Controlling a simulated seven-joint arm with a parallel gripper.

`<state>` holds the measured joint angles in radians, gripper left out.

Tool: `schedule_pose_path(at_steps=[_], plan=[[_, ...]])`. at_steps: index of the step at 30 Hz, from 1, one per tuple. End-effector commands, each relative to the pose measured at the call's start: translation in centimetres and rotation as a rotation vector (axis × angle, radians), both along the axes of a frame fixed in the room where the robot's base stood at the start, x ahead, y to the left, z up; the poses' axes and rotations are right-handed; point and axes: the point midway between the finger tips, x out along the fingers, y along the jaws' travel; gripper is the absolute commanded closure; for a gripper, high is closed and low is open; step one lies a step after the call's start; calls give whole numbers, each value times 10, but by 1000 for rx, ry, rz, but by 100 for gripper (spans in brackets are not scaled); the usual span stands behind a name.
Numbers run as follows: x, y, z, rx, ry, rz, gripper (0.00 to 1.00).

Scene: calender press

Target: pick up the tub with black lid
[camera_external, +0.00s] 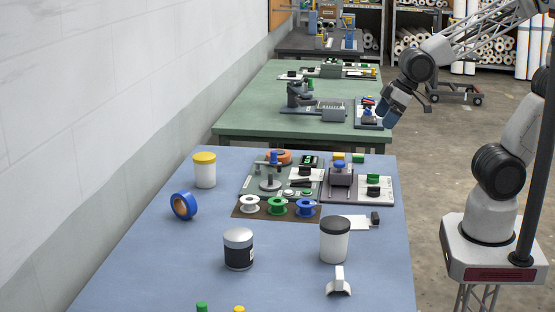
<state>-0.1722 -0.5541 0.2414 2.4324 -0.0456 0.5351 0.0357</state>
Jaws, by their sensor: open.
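The tub with black lid (334,245) is a white cylinder standing upright on the near blue table (150,260), right of centre. My gripper (388,122) is open and hangs high at the upper right, well away from the tub and apart from it. Its fingers are small in this view, and I see nothing held between them.
A black jar with a pale lid (238,252) stands left of the tub. A small white bracket (339,284) lies just in front. A yellow-lidded tub (204,172), blue tape roll (184,205) and several spools (278,206) sit farther back. Clear tabletop lies between the tub and black jar.

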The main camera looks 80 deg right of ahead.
Motion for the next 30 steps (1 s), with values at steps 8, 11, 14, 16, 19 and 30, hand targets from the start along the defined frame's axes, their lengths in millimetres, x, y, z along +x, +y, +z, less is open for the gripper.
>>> schedule_pose_path(at_steps=[8,11,14,16,19,30], plan=[[52,68,-26,33,-161,139,0],[66,96,-36,53,-219,189,0],[78,124,-46,76,-275,238,0],[84,145,-53,94,-315,274,0],[90,175,-64,123,-369,324,0],[87,287,-105,261,-555,506,0]])
